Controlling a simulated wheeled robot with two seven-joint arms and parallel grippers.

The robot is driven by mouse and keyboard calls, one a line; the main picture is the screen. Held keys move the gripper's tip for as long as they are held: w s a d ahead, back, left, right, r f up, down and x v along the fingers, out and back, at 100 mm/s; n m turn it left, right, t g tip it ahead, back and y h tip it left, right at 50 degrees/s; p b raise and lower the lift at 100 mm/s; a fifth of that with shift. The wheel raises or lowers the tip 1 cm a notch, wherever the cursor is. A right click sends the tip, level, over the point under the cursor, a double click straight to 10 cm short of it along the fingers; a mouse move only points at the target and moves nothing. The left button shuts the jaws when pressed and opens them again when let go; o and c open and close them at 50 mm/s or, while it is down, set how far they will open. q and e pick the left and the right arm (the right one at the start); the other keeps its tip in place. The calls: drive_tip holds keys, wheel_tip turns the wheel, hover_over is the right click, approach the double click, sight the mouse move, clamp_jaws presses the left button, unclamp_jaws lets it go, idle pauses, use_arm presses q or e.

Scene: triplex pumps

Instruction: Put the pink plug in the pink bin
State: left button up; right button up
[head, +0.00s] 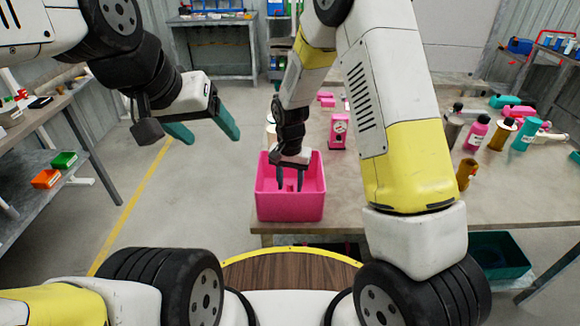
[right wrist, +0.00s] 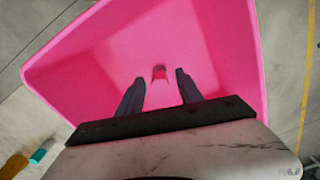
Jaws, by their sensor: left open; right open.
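The pink bin (head: 290,208) sits at the table's near left edge; it fills most of the right wrist view (right wrist: 70,75). My right gripper (head: 290,183) points down into the bin. Its two dark fingers are apart in the right wrist view (right wrist: 158,90). A small pink-red piece, seemingly the pink plug (right wrist: 159,74), is inside the bin just beyond the fingertips, and no finger visibly touches it. I cannot clearly make it out in the head view. My left gripper (head: 204,130), with teal fingers, is open and empty over the floor left of the bin.
A pink box-like item (head: 338,131) stands on the table (head: 420,150) behind the bin. Several bottles, including a pink one (head: 476,134) and a teal one (head: 525,134), stand at the right. A shelf bench (head: 45,125) is at the far left.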

sight(290, 183)
wheel_tip(290, 183, up, 12)
drive_tip(key=s+d+r+n+t+y, duration=0.1)
drive_tip(key=s+d+r+t, duration=0.1)
drive_tip(key=s+d+r, duration=0.4)
drive_tip(key=s+d+r+n+t+y, duration=0.1)
drive_tip(key=s+d+r, duration=0.15)
drive_tip(key=r, duration=0.55)
drive_tip(key=s+d+r+t, duration=0.1)
drive_tip(key=s+d+r, duration=0.1)
drive_tip(key=s, duration=0.3)
drive_tip(key=s+d+r+n+t, duration=0.1)
drive_tip(key=s+d+r+t, duration=0.1)
drive_tip(key=s, duration=0.4)
drive_tip(key=shift+s+d+r+n, duration=0.2)
drive_tip(key=shift+d+r+n, duration=0.1)
drive_tip(key=shift+d, duration=0.55)
